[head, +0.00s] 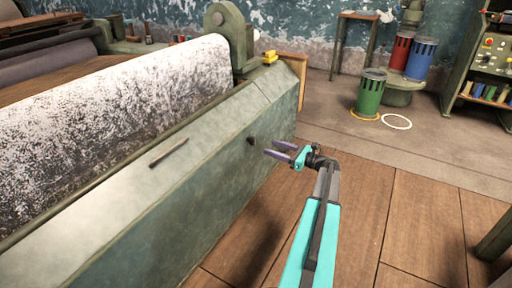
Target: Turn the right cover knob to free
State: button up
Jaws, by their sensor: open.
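A small dark knob (250,140) sticks out from the front face of the long green machine cover (180,200), towards its right end. My gripper (271,149) is just right of the knob in the picture, with its two purple fingers pointing left towards the cover. The fingers are apart and nothing is between them. They appear clear of the knob, though the exact gap in depth cannot be told. The knob is small and dark, so its turn position cannot be read.
A slim bar handle (168,152) lies on the cover's sloping top. A yellow piece (270,57) sits near its far end. A speckled roller (120,110) is behind the cover. Green (370,95), red (400,52) and blue (421,58) bins stand farther back. The wooden floor at right is mostly clear.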

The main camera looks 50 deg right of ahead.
aim_at(255, 142)
jog(key=b+x, duration=0.2)
jog(key=x, duration=0.5)
jog(key=shift+w+f, duration=0.1)
jog(key=shift+b+x, duration=0.4)
jog(key=shift+x, duration=0.4)
